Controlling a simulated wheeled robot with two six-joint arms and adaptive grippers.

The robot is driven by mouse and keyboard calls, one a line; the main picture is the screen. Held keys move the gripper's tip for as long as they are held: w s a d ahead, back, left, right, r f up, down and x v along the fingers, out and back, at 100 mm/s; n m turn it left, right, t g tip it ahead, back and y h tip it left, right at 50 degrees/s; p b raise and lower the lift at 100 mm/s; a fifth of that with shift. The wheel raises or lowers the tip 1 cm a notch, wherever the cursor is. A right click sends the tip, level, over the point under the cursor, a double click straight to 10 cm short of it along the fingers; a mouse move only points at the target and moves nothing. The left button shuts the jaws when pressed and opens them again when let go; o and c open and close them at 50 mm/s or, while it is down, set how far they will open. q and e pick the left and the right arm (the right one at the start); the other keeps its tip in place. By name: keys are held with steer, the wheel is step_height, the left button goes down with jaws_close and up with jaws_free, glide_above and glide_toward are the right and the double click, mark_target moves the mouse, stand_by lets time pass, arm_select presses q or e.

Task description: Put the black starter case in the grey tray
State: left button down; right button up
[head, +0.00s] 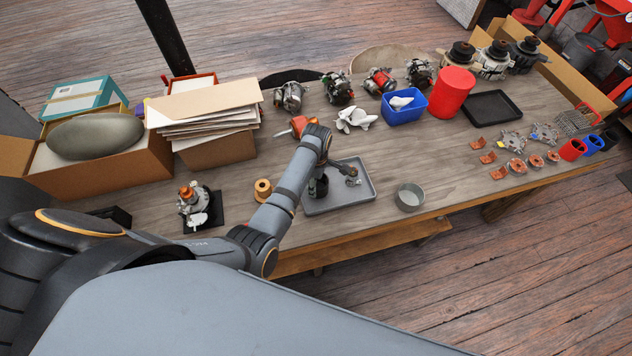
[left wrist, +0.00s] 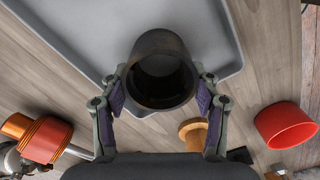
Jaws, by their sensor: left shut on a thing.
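The black starter case (left wrist: 161,72) is a dark, hollow open-ended cylinder. In the left wrist view it sits between the two fingers of my left gripper (left wrist: 163,98), which is shut on it. The grey tray (left wrist: 90,38) lies beneath it there, with the case over the tray's near edge area. In the head view the case (head: 319,188) shows dark below my left wrist, at the left part of the grey tray (head: 345,200). I cannot tell whether it touches the tray floor. My left gripper (head: 321,178) is partly hidden by my arm. My right gripper is not in view.
A tan spool (head: 263,190) stands left of the tray and a round metal bowl (head: 409,197) right of it. A blue bin (head: 404,107) and a red cylinder (head: 451,92) stand behind. Boxes (head: 213,140) fill the left.

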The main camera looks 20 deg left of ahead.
arm_select(q)
steer(key=shift+f, duration=0.1)
steer(key=shift+c, duration=1.6)
jaws_free()
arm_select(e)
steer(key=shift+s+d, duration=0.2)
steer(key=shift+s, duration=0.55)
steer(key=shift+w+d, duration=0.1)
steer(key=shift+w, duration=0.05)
arm_select(q)
steer(key=shift+w+r, duration=0.1)
steer(key=shift+r, duration=0.3)
step_height(320, 180, up, 12)
steer(key=shift+f+b, duration=0.25)
steer(key=shift+b, duration=0.2)
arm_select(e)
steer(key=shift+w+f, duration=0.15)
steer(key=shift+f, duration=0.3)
